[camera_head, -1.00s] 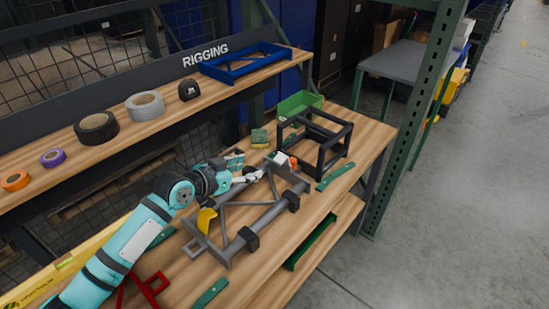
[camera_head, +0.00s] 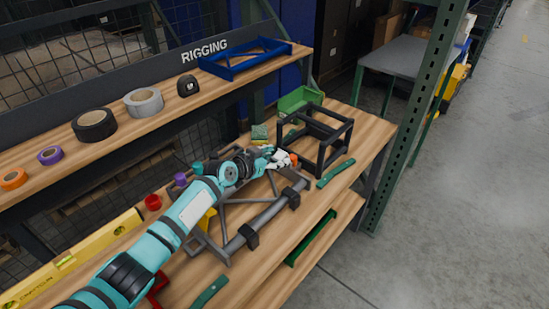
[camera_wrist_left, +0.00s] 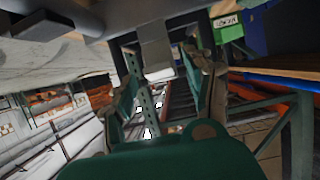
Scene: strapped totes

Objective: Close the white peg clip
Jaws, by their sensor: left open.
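A grey tubular frame (camera_head: 263,219) lies on the wooden bench. At its far end is a small white piece, likely the white peg clip (camera_head: 281,157), beside an orange part (camera_head: 293,159). My left gripper (camera_head: 279,160) is at this end and partly covers the clip, so I cannot tell if it is open or closed, or if the gripper touches it. In the left wrist view my open fingers (camera_wrist_left: 160,90) stand either side of a grey block with a pale lower face (camera_wrist_left: 159,74). My right gripper is not in view.
A black cube frame (camera_head: 330,138) stands just right of the gripper. A green bin (camera_head: 299,101) is behind. A green strip (camera_head: 336,173) lies near the front edge. A yellow level (camera_head: 70,262) and red and purple rolls lie left. The upper shelf holds tapes and a blue frame (camera_head: 245,60).

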